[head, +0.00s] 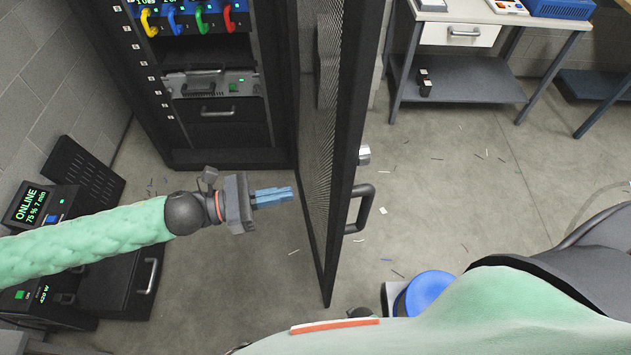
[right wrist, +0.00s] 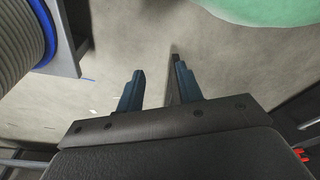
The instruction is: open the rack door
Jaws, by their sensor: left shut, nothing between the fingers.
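The rack door (head: 336,120) is a dark mesh panel that stands swung out from the rack (head: 225,158), leaving the rack's front exposed. My right arm hides most of that gripper in the head view.
A workbench (head: 458,75) with a drawer and shelf stands at the back right. Dark power units (head: 115,280) stand at the left by the wall. A blue-topped round object (head: 430,293) stands near my right arm. The floor between is mostly clear, with small scraps.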

